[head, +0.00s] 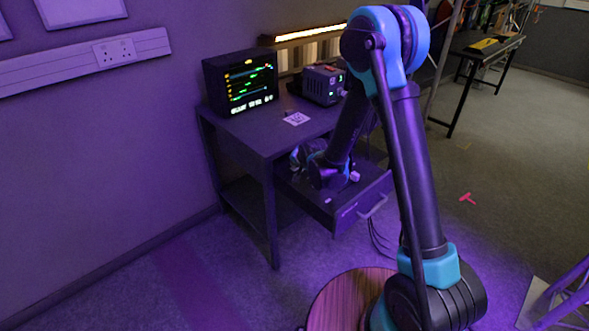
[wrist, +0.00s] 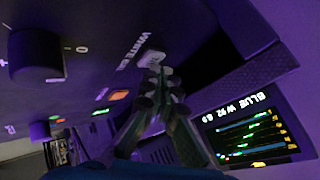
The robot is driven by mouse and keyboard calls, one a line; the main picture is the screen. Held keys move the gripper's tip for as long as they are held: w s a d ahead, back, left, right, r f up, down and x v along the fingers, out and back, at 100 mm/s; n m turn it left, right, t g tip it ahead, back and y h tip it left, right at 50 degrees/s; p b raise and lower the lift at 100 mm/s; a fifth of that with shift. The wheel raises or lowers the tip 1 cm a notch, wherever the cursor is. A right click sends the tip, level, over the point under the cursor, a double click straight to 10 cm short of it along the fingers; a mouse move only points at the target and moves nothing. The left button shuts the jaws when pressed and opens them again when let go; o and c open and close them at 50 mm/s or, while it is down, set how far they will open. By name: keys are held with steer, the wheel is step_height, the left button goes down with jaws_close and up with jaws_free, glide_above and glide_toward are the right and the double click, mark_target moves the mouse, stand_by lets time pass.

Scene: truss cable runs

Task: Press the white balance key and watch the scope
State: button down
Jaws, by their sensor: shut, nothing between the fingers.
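The white balance key (wrist: 152,58) is a small pale button on a dark panel in the wrist view, beside a label reading "WHITE B", partly hidden. My gripper (wrist: 155,76) is shut and empty, its fingertips at the key's lower edge. I cannot tell whether they touch it or whether it is pressed in. The scope (wrist: 253,132) shows green and yellow traces and text like "BLUE W 92", though the characters are hard to read. In the head view the scope (head: 240,84) stands lit on the desk. My gripper cannot be made out there.
The panel also carries a large black knob (wrist: 35,57) and a lit orange button (wrist: 119,95). The desk (head: 262,135) has an open drawer (head: 345,212) below, with my arm reaching over it. A small box with green lights (head: 323,85) stands beside the scope.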

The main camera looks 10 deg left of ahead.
mark_target(295, 169)
steer(key=shift+f, duration=0.4)
stand_by(0.3)
steer(key=shift+r, duration=0.85)
steer(key=shift+r, duration=2.5)
